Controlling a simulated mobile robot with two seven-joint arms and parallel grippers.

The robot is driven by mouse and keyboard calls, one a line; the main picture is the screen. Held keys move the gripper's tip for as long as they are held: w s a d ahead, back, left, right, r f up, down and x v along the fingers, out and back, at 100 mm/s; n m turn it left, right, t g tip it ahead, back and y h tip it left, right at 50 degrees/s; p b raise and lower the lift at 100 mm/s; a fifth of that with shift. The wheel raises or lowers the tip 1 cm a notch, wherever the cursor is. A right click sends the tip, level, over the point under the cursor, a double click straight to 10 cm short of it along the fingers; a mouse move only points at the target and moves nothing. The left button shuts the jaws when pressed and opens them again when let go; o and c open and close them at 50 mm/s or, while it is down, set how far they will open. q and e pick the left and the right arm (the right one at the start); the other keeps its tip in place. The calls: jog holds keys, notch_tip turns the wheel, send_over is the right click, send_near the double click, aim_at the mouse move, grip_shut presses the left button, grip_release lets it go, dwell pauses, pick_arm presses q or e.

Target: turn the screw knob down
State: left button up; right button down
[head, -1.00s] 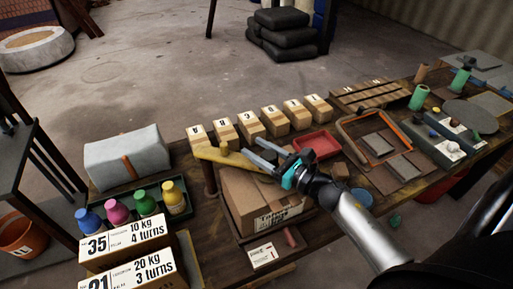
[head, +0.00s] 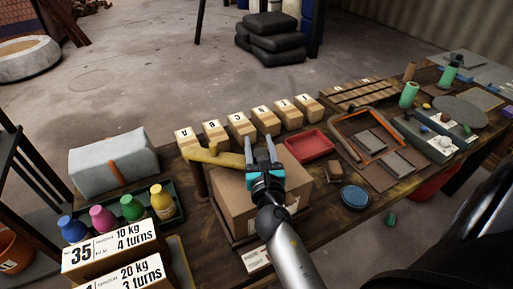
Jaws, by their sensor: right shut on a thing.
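A yellow bar (head: 226,158) with a small rounded yellow knob (head: 213,148) on top sits on a dark post (head: 198,180), left of centre in the head view. My right gripper (head: 260,143) is at the bar's right end, with its two grey fingers pointing away from me, one on each side. It is shut on the bar's end, as far as I can see; the teal gripper body hides part of the contact. The small knob lies to the left of the fingers, apart from them. A cardboard box (head: 232,207) stands below the bar. My left gripper is not in view.
A red tray (head: 310,146) and a blue round dish (head: 356,197) lie to the right. Several coloured bottles (head: 132,207) and a grey bag (head: 113,167) stand at the left.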

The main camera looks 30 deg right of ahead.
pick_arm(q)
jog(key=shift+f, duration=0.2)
pick_arm(e)
jog(key=shift+d+m+h, duration=0.15)
jog(key=shift+m+h, duration=0.15)
jog(key=shift+h, duration=0.2)
jog(key=shift+c, duration=1.5)
grip_release()
